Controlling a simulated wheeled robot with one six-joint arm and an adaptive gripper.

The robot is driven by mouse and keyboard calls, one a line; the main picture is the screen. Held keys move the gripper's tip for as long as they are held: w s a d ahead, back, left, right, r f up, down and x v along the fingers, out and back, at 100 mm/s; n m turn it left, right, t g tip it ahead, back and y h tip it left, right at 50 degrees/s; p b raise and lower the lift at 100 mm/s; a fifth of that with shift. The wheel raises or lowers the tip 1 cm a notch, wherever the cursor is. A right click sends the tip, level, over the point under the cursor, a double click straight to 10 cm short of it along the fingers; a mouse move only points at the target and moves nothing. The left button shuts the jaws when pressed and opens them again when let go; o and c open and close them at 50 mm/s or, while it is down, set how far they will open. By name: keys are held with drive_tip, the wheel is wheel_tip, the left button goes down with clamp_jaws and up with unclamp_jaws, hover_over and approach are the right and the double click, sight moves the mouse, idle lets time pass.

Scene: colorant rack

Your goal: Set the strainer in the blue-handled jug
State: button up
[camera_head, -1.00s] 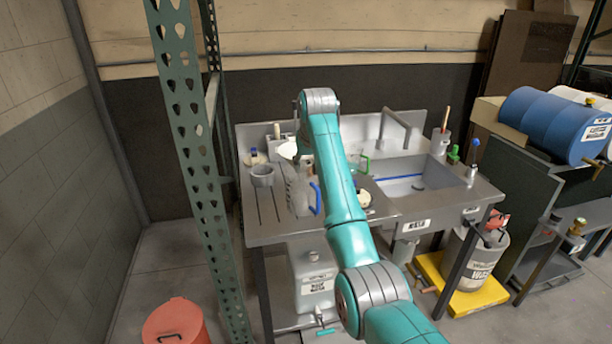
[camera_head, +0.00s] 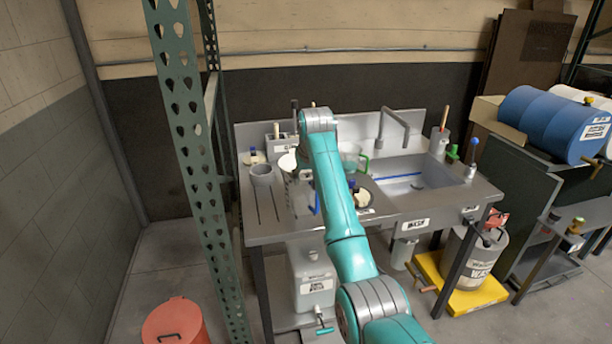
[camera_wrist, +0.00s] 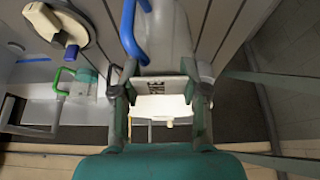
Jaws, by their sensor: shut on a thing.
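The blue-handled jug (camera_head: 299,193) is a grey, see-through vessel on the drainboard left of the sink, partly behind my arm. Its blue handle (camera_head: 317,198) shows at its right. In the wrist view the jug's body (camera_wrist: 170,38) lies just beyond the fingers, with the blue handle (camera_wrist: 130,30) at its left. A white piece, which looks like the strainer (camera_head: 287,161), shows at the jug's top beside my arm. My gripper (camera_wrist: 164,88) is shut on the strainer, seen as a bright white shape (camera_wrist: 160,107) between the fingers. Whether it touches the jug's rim is hidden.
A grey cup (camera_head: 262,174) stands left of the jug. The sink (camera_head: 415,180) and tall tap (camera_head: 394,125) are further right. A green rack post (camera_head: 188,130) rises at left.

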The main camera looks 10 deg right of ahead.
drive_tip(key=o, duration=0.8)
drive_tip(key=shift+c, duration=0.2)
drive_tip(key=shift+r, duration=0.5)
drive_tip(key=v, duration=1.2)
